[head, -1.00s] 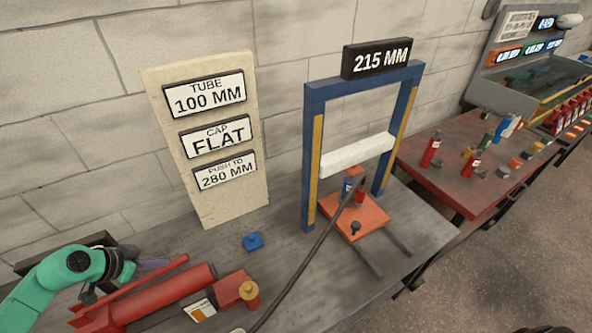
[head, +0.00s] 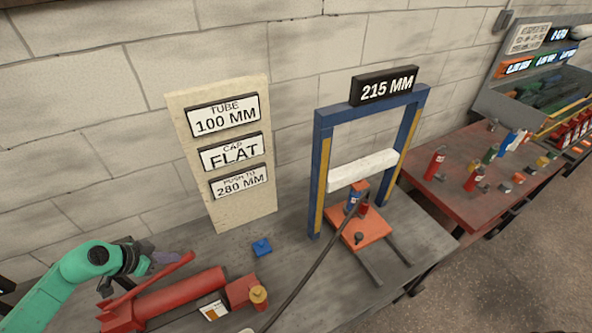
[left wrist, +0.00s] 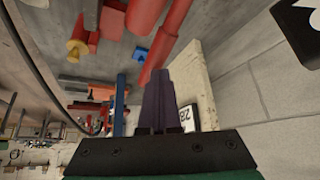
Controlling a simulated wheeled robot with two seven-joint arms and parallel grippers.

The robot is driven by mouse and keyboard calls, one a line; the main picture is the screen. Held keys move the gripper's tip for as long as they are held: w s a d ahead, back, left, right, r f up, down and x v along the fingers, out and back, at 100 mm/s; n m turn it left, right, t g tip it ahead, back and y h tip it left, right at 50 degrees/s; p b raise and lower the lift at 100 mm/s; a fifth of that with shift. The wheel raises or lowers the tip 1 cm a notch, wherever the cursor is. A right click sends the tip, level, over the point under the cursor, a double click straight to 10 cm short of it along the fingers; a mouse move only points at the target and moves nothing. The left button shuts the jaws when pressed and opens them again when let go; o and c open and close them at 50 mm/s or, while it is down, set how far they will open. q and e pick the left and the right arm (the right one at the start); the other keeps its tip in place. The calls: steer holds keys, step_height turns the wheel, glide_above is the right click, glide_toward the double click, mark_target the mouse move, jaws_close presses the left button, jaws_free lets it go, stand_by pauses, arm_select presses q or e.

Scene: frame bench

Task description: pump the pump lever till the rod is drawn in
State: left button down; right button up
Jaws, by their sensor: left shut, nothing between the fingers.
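The red hand pump (head: 180,296) lies on the grey bench at the lower left. Its long red pump lever (head: 160,276) slants above the body, its free end pointing up and right. My left gripper (head: 168,257) is shut and empty, just behind the lever near its free end; I cannot tell whether it touches. In the left wrist view, the closed dark fingers (left wrist: 158,85) point toward the red lever (left wrist: 163,47). A small blue and red cylinder (head: 353,200) stands in the blue press frame (head: 322,185); I cannot make out a separate rod. My right gripper is out of view.
A display reading 215 MM (head: 384,86) tops the frame. A board (head: 203,205) reads TUBE 100 MM, CAP FLAT, PUSH TO 280 MM. A dark hose (head: 315,262) runs between pump and press. A blue piece (head: 261,247) lies behind the pump. A red table (head: 470,205) stands right.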

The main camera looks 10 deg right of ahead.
mark_target(174, 265)
arm_select(q)
steer(key=shift+f, duration=0.15)
stand_by(0.8)
step_height(174, 265, down, 8)
steer(key=b, duration=0.5)
steer(key=shift+d+f, duration=0.1)
steer(key=shift+f, duration=0.05)
step_height(174, 265, up, 4)
steer(key=p, duration=0.4)
steer(key=shift+r, duration=0.2)
step_height(174, 265, up, 3)
steer(key=shift+r+p, duration=0.2)
steer(key=shift+p, duration=0.25)
steer(key=shift+r, duration=0.3)
